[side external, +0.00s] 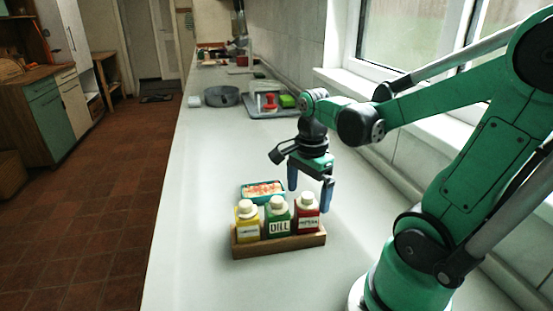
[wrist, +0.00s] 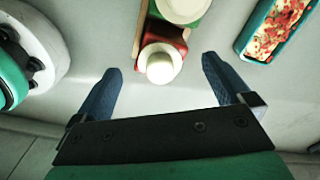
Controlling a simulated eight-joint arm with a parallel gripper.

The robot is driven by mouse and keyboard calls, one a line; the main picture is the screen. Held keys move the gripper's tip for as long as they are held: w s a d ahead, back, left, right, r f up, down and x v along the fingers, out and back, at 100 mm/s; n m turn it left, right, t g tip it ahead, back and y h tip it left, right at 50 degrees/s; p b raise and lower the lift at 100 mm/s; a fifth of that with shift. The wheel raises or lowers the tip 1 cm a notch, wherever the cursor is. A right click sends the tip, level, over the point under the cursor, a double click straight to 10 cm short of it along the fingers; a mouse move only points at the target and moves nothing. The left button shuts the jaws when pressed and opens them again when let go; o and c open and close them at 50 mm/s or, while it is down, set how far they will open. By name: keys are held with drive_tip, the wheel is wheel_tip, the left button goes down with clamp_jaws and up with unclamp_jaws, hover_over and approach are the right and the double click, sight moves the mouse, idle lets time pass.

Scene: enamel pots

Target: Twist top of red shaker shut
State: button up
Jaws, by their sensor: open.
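The red shaker (side external: 307,217) with a cream knobbed top stands at the right end of a wooden rack. It also shows in the wrist view (wrist: 180,42), seen from above, its cream top (wrist: 160,66) just ahead of my fingertips. My gripper (side external: 310,188) is open and empty, above and slightly beyond the red shaker in the side view. In the wrist view my gripper's (wrist: 162,72) blue fingers are spread to either side of the top, apart from it. I cannot tell how tightly the top sits.
The wooden rack (side external: 280,246) also holds a green shaker labelled DILL (side external: 278,221) and a yellow shaker (side external: 247,226). A teal dish of food (side external: 262,190) lies just behind. A grey pot (side external: 222,96) and a grey tray (side external: 272,113) stand farther back. The counter left of the rack is clear.

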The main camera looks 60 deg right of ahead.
drive_tip(key=shift+r, duration=3.55)
wheel_tip(320, 180, up, 5)
drive_tip(key=w+a+f+n+t, duration=0.1)
drive_tip(key=n, duration=0.2)
drive_tip(key=w+a+f+n+t, duration=0.1)
drive_tip(key=n, duration=0.2)
drive_tip(key=w+a+f+n, duration=0.1)
drive_tip(key=a+n, duration=0.1)
drive_tip(key=n, duration=0.1)
drive_tip(key=shift+w+f+t+h, duration=0.2)
drive_tip(key=shift+f+t+h, duration=0.1)
drive_tip(key=shift+t+h, duration=0.1)
drive_tip(key=w+a+f+n+t, duration=0.2)
drive_tip(key=a+f+n+t, duration=0.2)
drive_tip(key=n, duration=0.8)
drive_tip(key=shift+w+a+n+y, duration=0.2)
drive_tip(key=shift+a+n+y, duration=0.2)
drive_tip(key=shift+a, duration=0.85)
drive_tip(key=shift+f, duration=0.1)
